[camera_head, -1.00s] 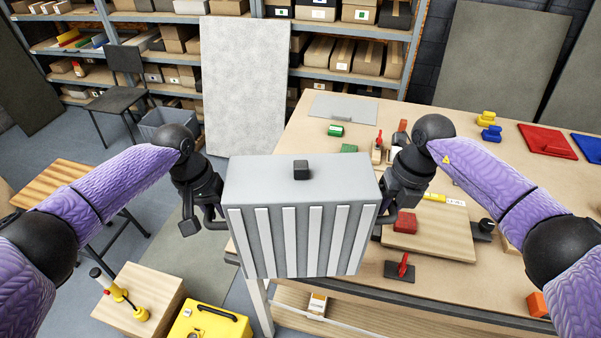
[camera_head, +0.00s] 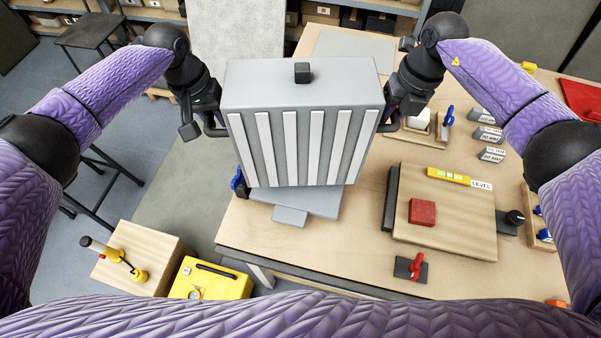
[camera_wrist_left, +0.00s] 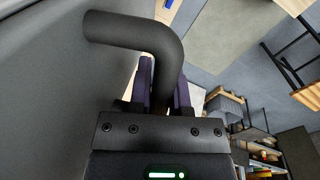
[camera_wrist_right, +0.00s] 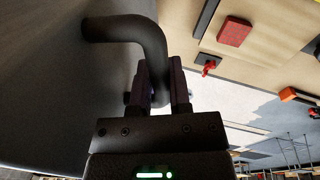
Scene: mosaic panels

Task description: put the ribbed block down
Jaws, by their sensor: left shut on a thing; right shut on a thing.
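The ribbed block (camera_head: 303,125) is a large grey box with white vertical ribs on its front and a small black knob on top. It hangs upright between my two grippers in the head view. My left gripper (camera_head: 208,118) is shut on its left black handle, and the handle shows between the fingers in the left wrist view (camera_wrist_left: 160,85). My right gripper (camera_head: 396,118) is shut on its right handle, also seen in the right wrist view (camera_wrist_right: 160,85). A flat grey plate (camera_head: 300,204) lies on the table below the block. I cannot tell whether the block touches it.
The wooden table (camera_head: 350,262) holds a board (camera_head: 460,225) with a red block (camera_head: 422,212) and a yellow level (camera_head: 448,176). A red clamp (camera_head: 415,267) lies at the front. A yellow case (camera_head: 210,280) and a wooden box (camera_head: 145,258) stand low at left.

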